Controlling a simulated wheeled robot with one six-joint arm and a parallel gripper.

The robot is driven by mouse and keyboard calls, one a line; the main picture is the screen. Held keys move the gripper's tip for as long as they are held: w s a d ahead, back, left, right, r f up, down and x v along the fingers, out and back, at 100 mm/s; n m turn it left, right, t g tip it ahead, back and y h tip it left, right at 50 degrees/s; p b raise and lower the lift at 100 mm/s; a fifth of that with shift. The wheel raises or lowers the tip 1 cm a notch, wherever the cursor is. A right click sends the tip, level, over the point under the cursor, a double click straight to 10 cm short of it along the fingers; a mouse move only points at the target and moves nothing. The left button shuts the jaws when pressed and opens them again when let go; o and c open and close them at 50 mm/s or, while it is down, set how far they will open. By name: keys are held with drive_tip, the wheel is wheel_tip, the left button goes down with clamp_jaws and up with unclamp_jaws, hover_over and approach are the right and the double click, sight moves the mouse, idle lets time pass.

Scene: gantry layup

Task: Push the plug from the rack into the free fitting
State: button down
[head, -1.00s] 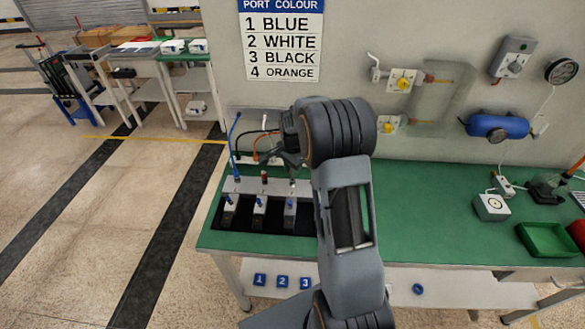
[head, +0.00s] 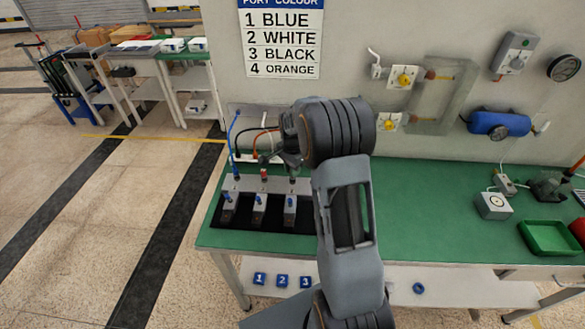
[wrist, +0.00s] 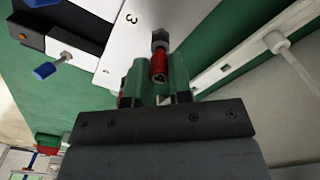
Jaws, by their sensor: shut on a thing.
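My gripper (wrist: 157,95) is shut on a red plug (wrist: 158,66), which sits between its two fingers. Just beyond the plug, in line with it, is the metal nut of a fitting (wrist: 159,37) beside the number 3 on the white panel (wrist: 115,45). I cannot tell if the plug is inside this fitting. The first has a blue hose (head: 235,135).
A white rack strip (wrist: 232,65) runs along the wall side, with a white plug (wrist: 276,40) on it. Blue-knobbed blocks (head: 259,203) stand in front of the fittings. A sign (head: 281,45) lists port colours.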

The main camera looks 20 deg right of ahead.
drive_tip(key=shift+f+b, duration=0.45)
drive_tip(key=shift+f, duration=0.3)
drive_tip(key=c, duration=1)
unclamp_jaws()
drive_tip(key=shift+o, duration=0.2)
drive_tip(key=shift+r, duration=0.1)
wheel_tip(320, 180, up, 14)
drive_tip(key=b, duration=0.1)
